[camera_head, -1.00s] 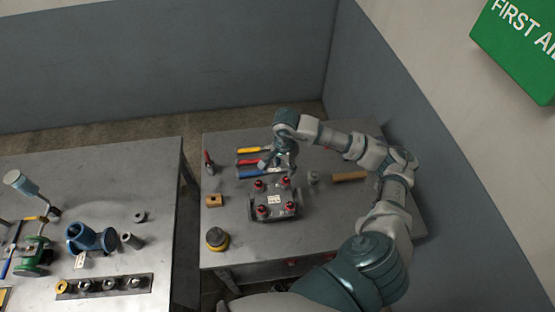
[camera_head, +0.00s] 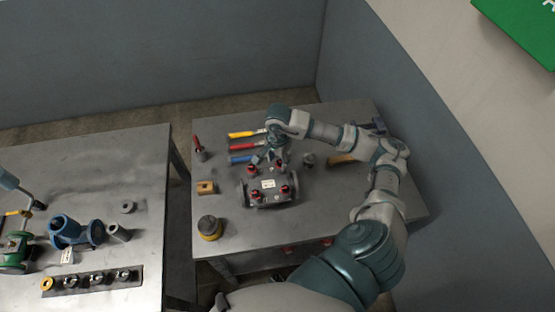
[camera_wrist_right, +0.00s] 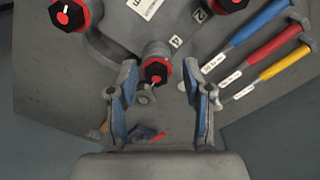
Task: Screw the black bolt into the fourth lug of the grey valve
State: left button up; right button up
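The grey valve (camera_head: 268,203) sits on the right-hand table, with red-ringed black bolt heads on its lugs. In the right wrist view, the black bolt (camera_wrist_right: 155,68) with its red ring stands at the lug labelled 4; how deep it sits cannot be told. My right gripper (camera_wrist_right: 160,67) is open, its two blue-padded fingers on either side of this bolt with gaps showing. In the head view the right gripper (camera_head: 275,156) is over the valve's back right corner, its fingers small and partly hidden. My left gripper is not in view.
Yellow, red and blue handled tools (camera_head: 243,147) lie behind the valve. A yellow-black round item (camera_head: 210,227) and a small tan block (camera_head: 206,187) are to its left. The left table holds a blue fitting (camera_head: 72,229) and a socket strip (camera_head: 95,280).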

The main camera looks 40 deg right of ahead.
jog(key=shift+s+d, duration=0.1)
jog(key=shift+d, duration=0.25)
jog(key=c, duration=0.8)
jog(key=shift+d, duration=0.2)
grip_shut()
jog(key=m, duration=0.5)
jog(key=shift+a, duration=0.2)
jog(key=m, duration=0.3)
jog(key=shift+m, duration=0.4)
jog(key=m, duration=0.3)
jog(key=shift+f+m, duration=0.1)
jog(key=shift+m, duration=0.3)
jog(key=m+p, duration=0.1)
jog(key=m, duration=0.4)
jog(key=shift+m, duration=0.3)
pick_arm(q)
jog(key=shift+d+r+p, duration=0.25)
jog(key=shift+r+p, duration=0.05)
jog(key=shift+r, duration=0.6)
pick_arm(e)
jog(key=m, duration=0.5)
jog(key=shift+d+f+m, duration=0.1)
jog(key=shift+m, duration=0.3)
